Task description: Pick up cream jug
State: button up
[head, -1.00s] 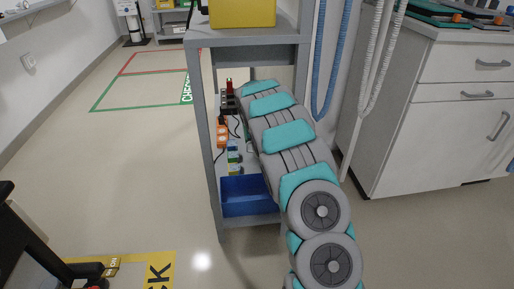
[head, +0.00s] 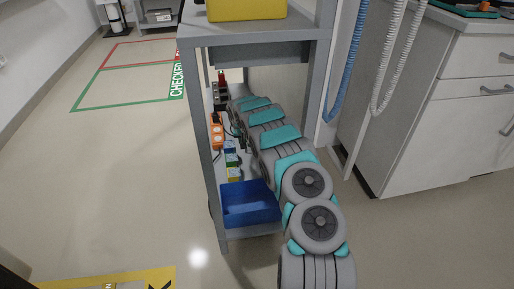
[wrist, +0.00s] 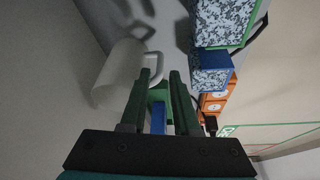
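The cream jug (wrist: 118,72) is a pale cylinder with a loop handle (wrist: 153,66) in the wrist view, left of my gripper, and appears tipped in this view. My gripper (wrist: 160,74) is open, its two dark green fingers apart. The left fingertip is close to or overlaps the handle; I cannot tell if they touch. The jug's body is outside the fingers. In the head view my arm reaches into the cart's lower shelf, and the gripper and jug are hidden there.
The grey cart (head: 202,120) has a blue bin (head: 249,204) at the front of its lower shelf. Orange things (head: 216,133) and small boxes stand along its left side. Speckled blue boxes (wrist: 211,70) are right of my gripper. A white cabinet (head: 440,110) stands right.

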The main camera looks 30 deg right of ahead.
jog(key=shift+x, duration=2.6)
jog(key=shift+c, duration=0.2)
grip_shut()
